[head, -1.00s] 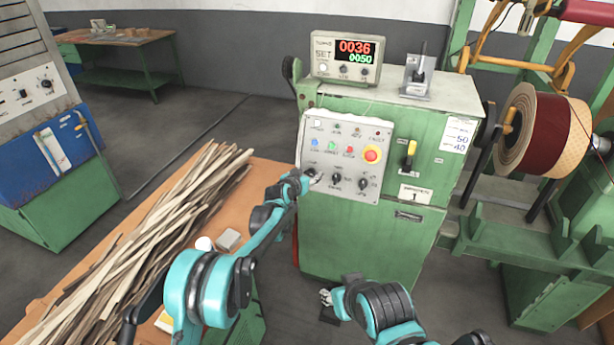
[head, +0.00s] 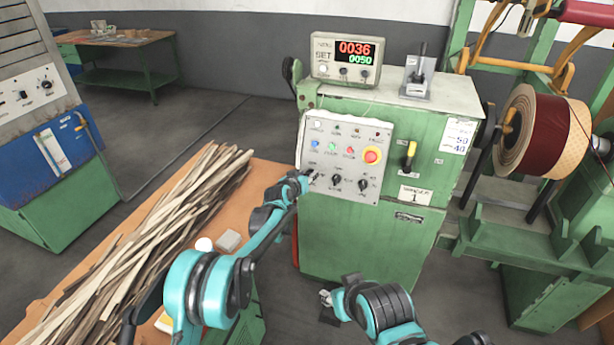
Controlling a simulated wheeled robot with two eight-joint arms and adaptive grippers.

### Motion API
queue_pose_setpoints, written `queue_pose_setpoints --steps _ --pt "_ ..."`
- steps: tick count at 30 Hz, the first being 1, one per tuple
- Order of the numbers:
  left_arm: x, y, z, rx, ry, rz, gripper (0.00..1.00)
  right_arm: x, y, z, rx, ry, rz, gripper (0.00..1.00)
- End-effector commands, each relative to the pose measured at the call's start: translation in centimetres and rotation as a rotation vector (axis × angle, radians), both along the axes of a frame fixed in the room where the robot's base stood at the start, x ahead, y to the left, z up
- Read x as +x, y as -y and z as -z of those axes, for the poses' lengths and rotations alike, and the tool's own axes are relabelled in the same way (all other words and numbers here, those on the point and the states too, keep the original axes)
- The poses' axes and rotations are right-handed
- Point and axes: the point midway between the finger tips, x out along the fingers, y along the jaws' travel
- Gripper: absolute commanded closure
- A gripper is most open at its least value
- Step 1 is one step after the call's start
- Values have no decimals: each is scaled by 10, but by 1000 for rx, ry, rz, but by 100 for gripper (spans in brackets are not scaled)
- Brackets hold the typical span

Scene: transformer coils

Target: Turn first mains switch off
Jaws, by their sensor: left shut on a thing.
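A green machine cabinet (head: 372,245) stands in the middle of the head view with a tilted grey control panel (head: 345,197) on its front. The panel has three black rotary switches in its lower row: a left one (head: 314,177), a middle one (head: 337,180) and a right one (head: 363,185). My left gripper (head: 311,180) is at the left rotary switch, shut on it and partly covering it. My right gripper (head: 327,302) hangs low in front of the cabinet, apart from the panel; its fingers are too small and dark to read.
A display box (head: 345,58) stands on top of the cabinet. A table (head: 262,170) with wooden strips is at left, a coil winder (head: 540,130) at right.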

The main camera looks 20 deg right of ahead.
Motion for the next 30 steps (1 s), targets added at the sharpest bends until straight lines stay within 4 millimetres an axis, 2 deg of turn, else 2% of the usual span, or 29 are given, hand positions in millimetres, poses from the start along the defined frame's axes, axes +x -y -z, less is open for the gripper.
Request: queue_pose_setpoints --steps 30 --pt "1 -3 3 -737 -498 -359 93 0 0 -1 0 0 0 60"
